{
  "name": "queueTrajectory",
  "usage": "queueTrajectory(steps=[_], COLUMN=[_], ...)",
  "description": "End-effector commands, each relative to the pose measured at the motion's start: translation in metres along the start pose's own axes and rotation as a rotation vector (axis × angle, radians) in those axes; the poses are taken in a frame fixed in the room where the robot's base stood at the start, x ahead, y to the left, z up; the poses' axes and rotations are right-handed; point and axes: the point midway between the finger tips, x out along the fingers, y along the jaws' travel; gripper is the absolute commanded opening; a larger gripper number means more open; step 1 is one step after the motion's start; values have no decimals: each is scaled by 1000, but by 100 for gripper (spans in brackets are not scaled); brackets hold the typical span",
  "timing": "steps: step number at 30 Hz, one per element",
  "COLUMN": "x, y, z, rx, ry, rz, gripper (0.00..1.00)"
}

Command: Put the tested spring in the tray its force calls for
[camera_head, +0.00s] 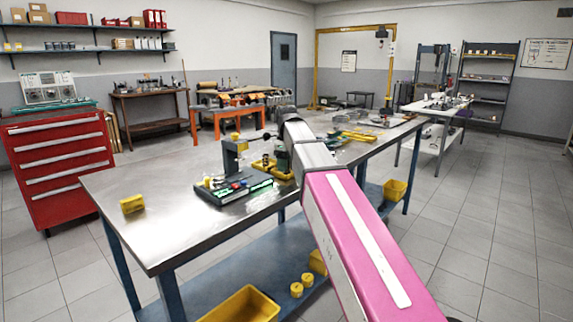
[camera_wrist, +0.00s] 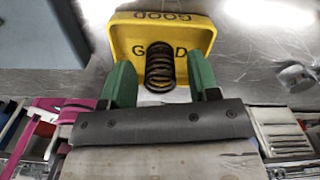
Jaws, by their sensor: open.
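A yellow tray marked GOOD (camera_wrist: 195,38) fills the top middle of the wrist view. A dark coil spring (camera_wrist: 160,66) shows in front of its lettering, at the tray's near side; whether it rests on the tray floor is unclear. My gripper (camera_wrist: 161,84) is open, with one green finger on each side of the spring and a gap to each. In the head view my gripper (camera_head: 283,157) is over the bench by a yellow tray (camera_head: 258,163), partly hidden by my arm. The spring tester (camera_head: 234,188), with lit green displays, stands just left.
The steel bench (camera_head: 170,175) is mostly clear on the left, apart from a small yellow block (camera_head: 132,204). More yellow parts (camera_head: 358,136) lie farther back on the bench. A yellow bin (camera_head: 243,305) is on the lower shelf. A red drawer cabinet (camera_head: 60,160) stands at left.

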Motion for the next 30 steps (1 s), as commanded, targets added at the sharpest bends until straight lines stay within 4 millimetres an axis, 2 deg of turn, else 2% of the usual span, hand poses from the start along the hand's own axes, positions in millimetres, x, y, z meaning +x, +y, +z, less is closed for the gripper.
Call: queueTrajectory(steps=[5, 21, 25, 30], x=[-12, -104, -116, -122], y=[-1, -1, -1, 0], z=[1, 1, 1, 0], rx=[0, 0, 0, 0], ry=[-1, -1, -1, 0], rz=[-1, -1, -1, 0], gripper=[56, 56, 56, 56])
